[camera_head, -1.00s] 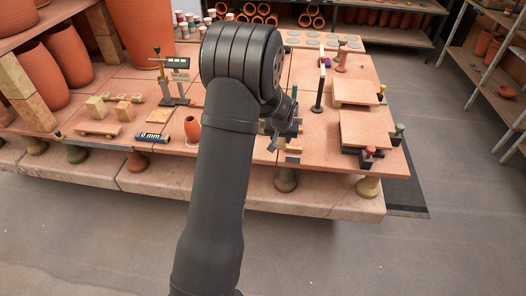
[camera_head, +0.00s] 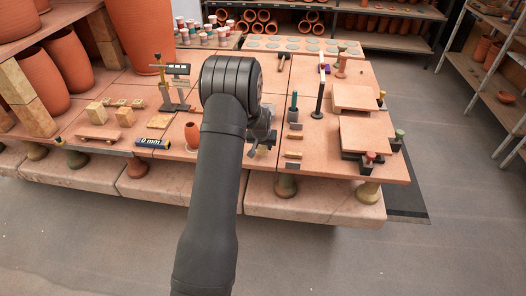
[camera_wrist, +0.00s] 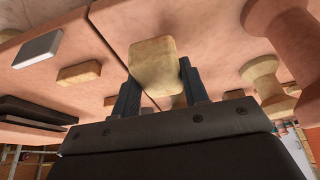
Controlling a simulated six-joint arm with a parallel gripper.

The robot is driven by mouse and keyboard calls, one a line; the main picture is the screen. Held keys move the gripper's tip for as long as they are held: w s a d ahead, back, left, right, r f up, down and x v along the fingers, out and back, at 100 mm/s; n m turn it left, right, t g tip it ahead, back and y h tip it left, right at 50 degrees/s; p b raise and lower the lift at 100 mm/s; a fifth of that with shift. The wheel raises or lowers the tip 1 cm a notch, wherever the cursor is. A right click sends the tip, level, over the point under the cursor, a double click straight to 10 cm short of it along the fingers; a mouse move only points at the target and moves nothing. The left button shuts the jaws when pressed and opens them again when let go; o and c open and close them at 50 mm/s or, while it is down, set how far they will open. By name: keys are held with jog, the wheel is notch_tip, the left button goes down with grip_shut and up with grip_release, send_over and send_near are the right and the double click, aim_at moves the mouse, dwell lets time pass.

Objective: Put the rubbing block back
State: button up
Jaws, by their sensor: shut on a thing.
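My gripper (camera_head: 262,145) is over the front middle part of the tiled table (camera_head: 225,170), left of a short row of small blocks. In the wrist view, my gripper (camera_wrist: 160,88) is shut on a rounded, cream-tan block, the rubbing block (camera_wrist: 154,62), which sits between the two dark fingers. In the head view I cannot make out the held block, because my arm and wrist hide much of that area. Whether the block touches the table cannot be told.
Tan blocks (camera_head: 294,154) and grey pieces stand right of my gripper, with a dark green upright tool (camera_head: 293,107) behind. Raised slabs (camera_head: 366,135) stand at right.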

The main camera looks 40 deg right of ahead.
aim_at(263, 151)
jog(key=shift+f, duration=1.55)
jog(key=shift+f, duration=0.2)
jog(key=o, duration=1)
jog(key=shift+r, duration=0.1)
jog(key=v, duration=1.2)
